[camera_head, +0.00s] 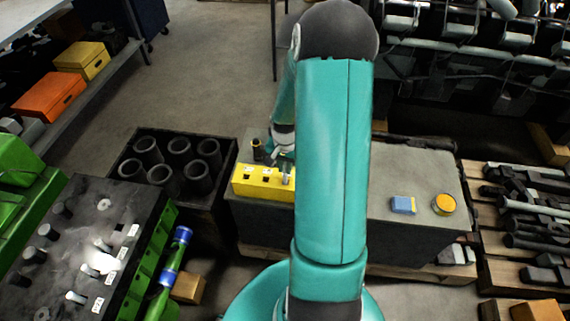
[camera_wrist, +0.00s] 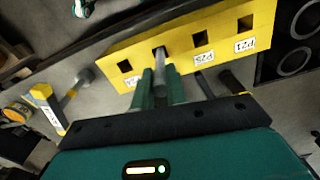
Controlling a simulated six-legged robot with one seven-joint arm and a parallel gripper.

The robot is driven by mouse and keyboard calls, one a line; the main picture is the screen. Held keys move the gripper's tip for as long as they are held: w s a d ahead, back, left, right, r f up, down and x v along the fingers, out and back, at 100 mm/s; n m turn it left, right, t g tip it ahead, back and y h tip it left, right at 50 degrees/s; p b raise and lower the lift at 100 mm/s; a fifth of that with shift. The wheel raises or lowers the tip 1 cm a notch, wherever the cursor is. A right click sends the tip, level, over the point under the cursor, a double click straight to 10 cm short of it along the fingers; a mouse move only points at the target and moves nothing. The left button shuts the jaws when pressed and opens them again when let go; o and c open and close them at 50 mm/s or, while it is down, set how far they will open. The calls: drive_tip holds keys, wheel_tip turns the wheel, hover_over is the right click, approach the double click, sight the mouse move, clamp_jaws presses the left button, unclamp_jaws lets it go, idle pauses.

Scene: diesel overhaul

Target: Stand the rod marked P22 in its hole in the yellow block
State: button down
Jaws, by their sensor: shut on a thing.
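The yellow block (camera_head: 240,187) lies on the grey bench top, partly behind my arm. The wrist view shows the block (camera_wrist: 180,42) slantwise, with a row of square holes and white labels, one seemingly P21 (camera_wrist: 245,45). My gripper (camera_wrist: 161,88) is shut on a grey metal rod (camera_wrist: 160,64), its green fingers on either side. The rod's dark far end lies at a hole between the left hole and the one labelled near the middle. I cannot tell how deep it sits. The head view shows the rod (camera_head: 286,177) roughly upright at the block's right part. No marking on the rod is readable.
A blue box (camera_head: 403,204) and a round yellow tin (camera_head: 444,204) stand on the bench right of my arm. A black crate of cylinders (camera_head: 125,150) is left of the block. A dark engine block (camera_head: 75,235) with labelled rods stands front left.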

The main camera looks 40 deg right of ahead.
sight(285, 171)
drive_tip(key=shift+f, duration=1.5)
drive_tip(key=c, duration=1.3)
unclamp_jaws()
drive_tip(key=shift+c, duration=0.2)
wheel_tip(285, 171, up, 14)
drive_tip(key=shift+f, duration=0.1)
